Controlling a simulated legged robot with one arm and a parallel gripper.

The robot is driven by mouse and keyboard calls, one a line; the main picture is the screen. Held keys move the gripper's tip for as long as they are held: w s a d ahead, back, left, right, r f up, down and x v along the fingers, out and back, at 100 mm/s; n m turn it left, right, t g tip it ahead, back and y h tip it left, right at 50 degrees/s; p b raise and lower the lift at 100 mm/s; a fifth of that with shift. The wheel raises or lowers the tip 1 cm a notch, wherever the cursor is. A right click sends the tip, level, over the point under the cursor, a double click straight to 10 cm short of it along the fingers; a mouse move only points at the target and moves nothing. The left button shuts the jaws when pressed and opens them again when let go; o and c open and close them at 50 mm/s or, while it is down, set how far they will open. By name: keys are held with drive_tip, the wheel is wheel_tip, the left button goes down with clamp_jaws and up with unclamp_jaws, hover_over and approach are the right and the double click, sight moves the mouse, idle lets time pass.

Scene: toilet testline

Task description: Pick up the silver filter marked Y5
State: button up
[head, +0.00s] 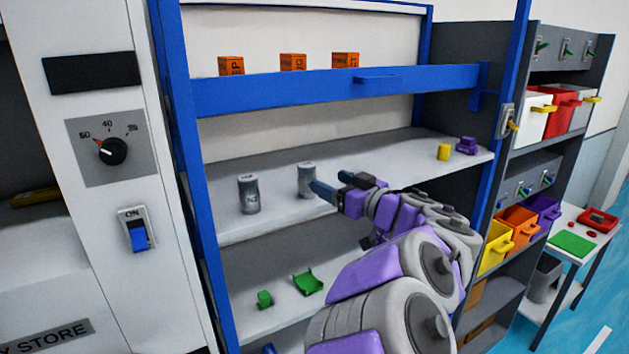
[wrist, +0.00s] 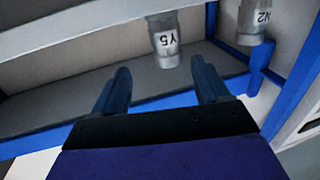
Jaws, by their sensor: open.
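The silver filter marked Y5 (wrist: 165,42) stands on the middle shelf of the blue-framed rack. In the head view this filter (head: 305,178) is just left of my gripper (head: 331,184), whose fingertips are close to it. In the wrist view my gripper (wrist: 162,84) is open and empty, and the Y5 filter is beyond the fingertips, roughly in line with the gap between them. Whether a finger touches it I cannot tell. A second silver filter marked N2 (head: 248,194) stands to its left; it also shows in the wrist view (wrist: 248,22), at the upper right.
A blue crossbar (head: 330,92) runs above the shelf, with orange boxes (head: 293,62) higher up. A yellow cylinder (head: 443,152) and a purple part (head: 466,145) stand at the shelf's right end. Green parts (head: 307,282) lie on the shelf below. The shelf between the filters is clear.

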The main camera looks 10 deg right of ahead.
sight(315, 176)
drive_tip(key=a, duration=0.1)
drive_tip(key=w+a, duration=0.1)
drive_tip(key=a, duration=0.1)
drive_tip(key=w+a, duration=0.1)
drive_tip(key=shift+w+a, duration=0.2)
drive_tip(key=shift+a, duration=0.05)
drive_tip(key=shift+w+a, duration=0.1)
drive_tip(key=shift+w, duration=0.1)
drive_tip(key=w, duration=0.2)
drive_tip(key=w+d, duration=0.1)
drive_tip(key=w, duration=0.1)
drive_tip(key=shift+w+f, duration=0.1)
drive_tip(key=shift+f, duration=0.1)
drive_tip(key=shift+a, duration=1.2)
drive_tip(key=shift+c, duration=1.4)
drive_tip(key=shift+a, duration=0.15)
drive_tip(key=shift+c, duration=0.7)
drive_tip(key=shift+d, duration=0.2)
drive_tip(key=shift+c, duration=0.8)
drive_tip(key=shift+d, duration=1)
drive_tip(key=c, duration=0.5)
